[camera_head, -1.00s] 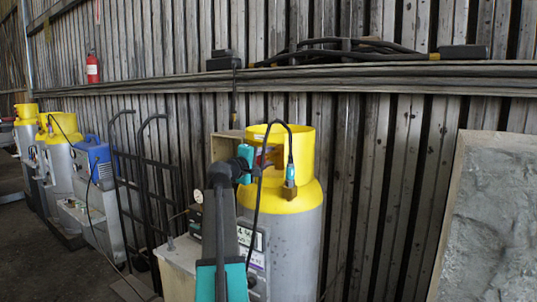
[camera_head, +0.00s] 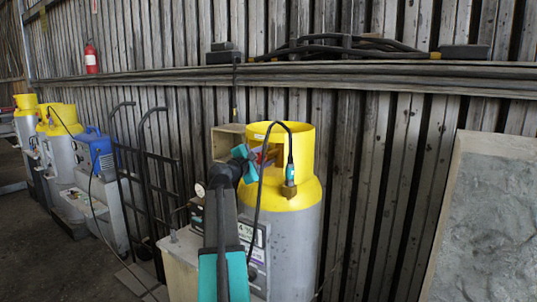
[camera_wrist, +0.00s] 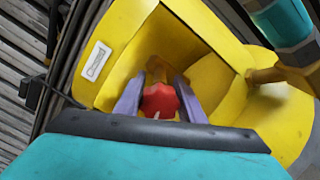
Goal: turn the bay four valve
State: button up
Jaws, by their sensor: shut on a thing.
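A red valve knob (camera_wrist: 160,101) sits inside the cut-out yellow collar (camera_wrist: 112,43) of a gas cylinder. In the wrist view, my gripper (camera_wrist: 158,90) has its two grey-purple fingers on either side of the knob, shut on it. The brass stem behind the knob is partly hidden. In the head view, the grey cylinder (camera_head: 296,240) with the yellow top stands upright, and my gripper (camera_head: 262,158) reaches into its collar from the left. A small panel beside the cylinder (camera_head: 261,234) seems to show a 4; the rest is too small to read.
A black hose (camera_head: 262,128) loops over the collar to a teal and brass fitting (camera_head: 290,180) on the cylinder's shoulder. A black hand truck (camera_head: 147,200) and a blue-topped machine (camera_head: 97,150) stand left. A grey framed slab (camera_head: 495,220) leans at right.

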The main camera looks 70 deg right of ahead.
jog(key=shift+a+f, duration=0.1)
jog(key=shift+f, duration=0.3)
jog(key=o, duration=0.8)
jog(key=shift+o, duration=1.2)
jog(key=shift+r, duration=0.2)
jog(key=b+v, duration=0.3)
jog(key=v, duration=1)
jog(key=shift+a, duration=0.4)
jog(key=shift+w, duration=0.1)
